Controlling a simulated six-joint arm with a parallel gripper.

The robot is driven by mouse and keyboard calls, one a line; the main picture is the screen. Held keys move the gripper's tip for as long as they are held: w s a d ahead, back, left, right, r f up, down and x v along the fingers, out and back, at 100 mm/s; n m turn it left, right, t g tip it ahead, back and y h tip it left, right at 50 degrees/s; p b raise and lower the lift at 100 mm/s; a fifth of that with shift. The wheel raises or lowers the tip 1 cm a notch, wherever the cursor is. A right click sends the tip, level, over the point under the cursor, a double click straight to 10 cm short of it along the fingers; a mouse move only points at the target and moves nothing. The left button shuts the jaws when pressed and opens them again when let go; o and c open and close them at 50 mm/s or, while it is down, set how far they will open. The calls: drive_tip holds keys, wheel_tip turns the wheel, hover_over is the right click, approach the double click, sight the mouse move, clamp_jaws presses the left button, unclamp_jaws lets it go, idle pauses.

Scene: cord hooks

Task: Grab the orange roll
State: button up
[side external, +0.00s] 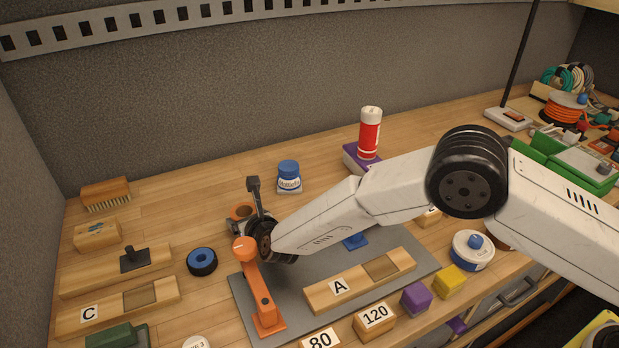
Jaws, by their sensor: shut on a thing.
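The orange roll (241,212) shows in the side external view at the dark jaws of my gripper (245,215), left of centre and just behind the orange post. My gripper is shut on it. The jaws and wrist cover part of the roll, and I cannot tell whether it touches the bench.
An orange post with a round top (262,298) stands close in front of my gripper on the grey mat (295,318). A blue roll (202,261) lies to the left. A blue-lidded jar (289,177) stands behind. Wooden block A (345,288) lies on the mat.

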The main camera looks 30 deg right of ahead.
sight(245, 207)
drive_tip(key=shift+r, duration=0.5)
wheel_tip(245, 207, up, 2)
drive_tip(key=shift+s+r, duration=0.15)
drive_tip(key=shift+r, duration=0.1)
drive_tip(key=s+d+r, duration=0.6)
drive_tip(key=s+r, duration=0.3)
drive_tip(key=s, duration=0.3)
drive_tip(key=shift+s+r, duration=0.15)
drive_tip(key=shift+r, duration=0.05)
drive_tip(key=shift+d, duration=0.1)
